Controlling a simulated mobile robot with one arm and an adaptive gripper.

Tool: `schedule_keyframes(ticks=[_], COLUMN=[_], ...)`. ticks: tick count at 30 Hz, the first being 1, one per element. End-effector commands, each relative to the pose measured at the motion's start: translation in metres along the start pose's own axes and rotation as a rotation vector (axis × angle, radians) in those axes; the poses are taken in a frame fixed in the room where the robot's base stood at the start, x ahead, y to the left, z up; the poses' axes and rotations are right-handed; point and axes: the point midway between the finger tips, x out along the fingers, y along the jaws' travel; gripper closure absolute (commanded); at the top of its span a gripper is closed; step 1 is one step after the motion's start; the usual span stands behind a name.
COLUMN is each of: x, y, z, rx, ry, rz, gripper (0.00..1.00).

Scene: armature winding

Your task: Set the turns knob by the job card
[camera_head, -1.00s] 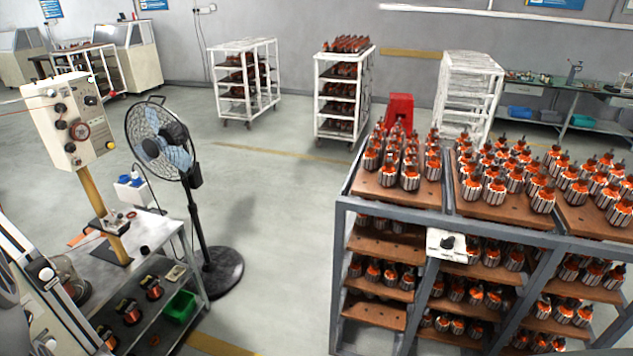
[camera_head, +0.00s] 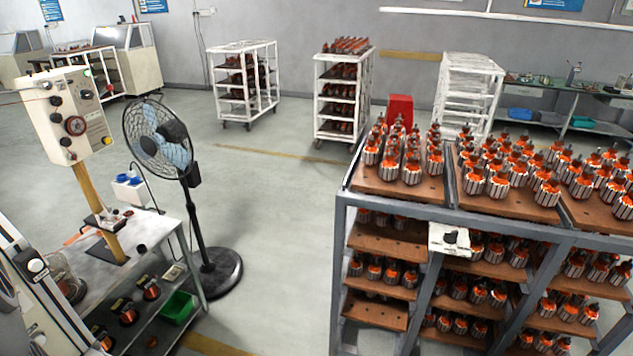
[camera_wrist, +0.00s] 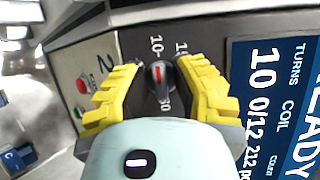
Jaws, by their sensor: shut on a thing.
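In the wrist view, a small black turns knob (camera_wrist: 160,82) with a red mark sits on a dark panel. Its printed scale shows 10 above it and 30 below it, with another number partly hidden at the upper right. The red mark points roughly up the picture, near the 10. My gripper (camera_wrist: 161,74) has its yellow fingers either side of the knob, shut on it. A blue display (camera_wrist: 275,90) to the right reads READY, TURNS 10, COIL 0/12. I cannot make out my gripper in the head view. No separate job card is readable.
A red button (camera_wrist: 82,86) lies left of my fingers. In the head view, a black fan (camera_head: 160,140) stands beside a workbench (camera_head: 150,235). A grey rack (camera_head: 490,222) of armatures fills the right. Open floor (camera_head: 275,200) lies between.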

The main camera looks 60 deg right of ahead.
Motion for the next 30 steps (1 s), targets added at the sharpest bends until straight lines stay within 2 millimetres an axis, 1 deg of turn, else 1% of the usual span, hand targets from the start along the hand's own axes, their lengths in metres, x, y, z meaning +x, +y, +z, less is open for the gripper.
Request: schedule_keyframes(ticks=[2, 3, 6, 14, 17, 22, 30], x=[0.001, 0.001, 0.001, 0.000, -0.005, -0.020, -0.053], y=[0.002, 0.002, 0.002, 0.001, 0.000, 0.001, 0.000], z=[-0.001, -0.001, 0.000, 0.000, 0.000, 0.000, -0.001], rx=[-0.001, -0.001, 0.000, 0.001, 0.000, 0.002, 0.002], ry=[0.002, 0.002, 0.002, 0.000, 0.001, 0.002, 0.003], rz=[0.005, 0.005, 0.004, 0.001, -0.002, 0.000, -0.002], gripper=[1.00, 0.67, 0.59, 0.59, 0.59, 0.59, 0.59])
